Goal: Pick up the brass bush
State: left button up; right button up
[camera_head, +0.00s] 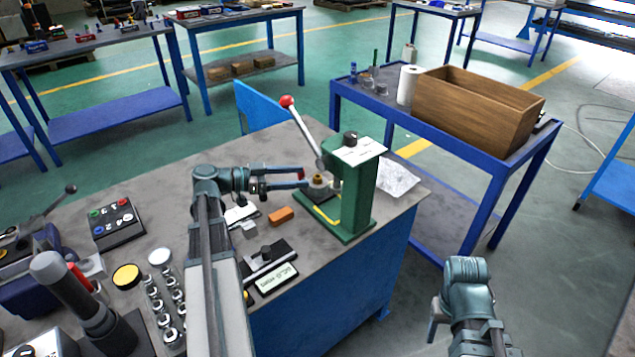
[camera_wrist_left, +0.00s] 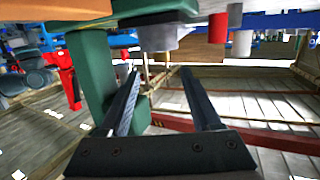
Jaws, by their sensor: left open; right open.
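The brass bush (camera_head: 319,180) is a small brass-coloured ring on the base of the green arbor press (camera_head: 358,190), below the press's ram. My left gripper (camera_head: 304,179) is open and level, with its fingertips just left of the bush, pointing toward it. In the left wrist view the two dark fingers (camera_wrist_left: 162,85) are apart with no clear object held between them; the bush cannot be made out there. The green press column (camera_wrist_left: 90,70) stands close beside the left finger. My right gripper (camera_head: 436,314) is partly seen low at the right, open, away from the bench.
An orange block (camera_head: 281,215) and a black device with a label (camera_head: 270,267) lie near my left arm. A red-knobbed lever (camera_head: 300,128) rises from the press. A clear plastic bag (camera_head: 398,180) lies behind it. A blue table holds a wooden box (camera_head: 470,110).

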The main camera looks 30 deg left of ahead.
aim_at(315, 177)
pick_arm(q)
jog(key=shift+f+b+x, duration=0.1)
jog(key=shift+b+x, duration=0.25)
jog(key=shift+x, duration=1.25)
jog(key=shift+f+b+x, duration=0.15)
jog(key=shift+b+x, duration=0.2)
jog(key=shift+x, duration=1.25)
jog(key=shift+a, duration=0.15)
grip_shut()
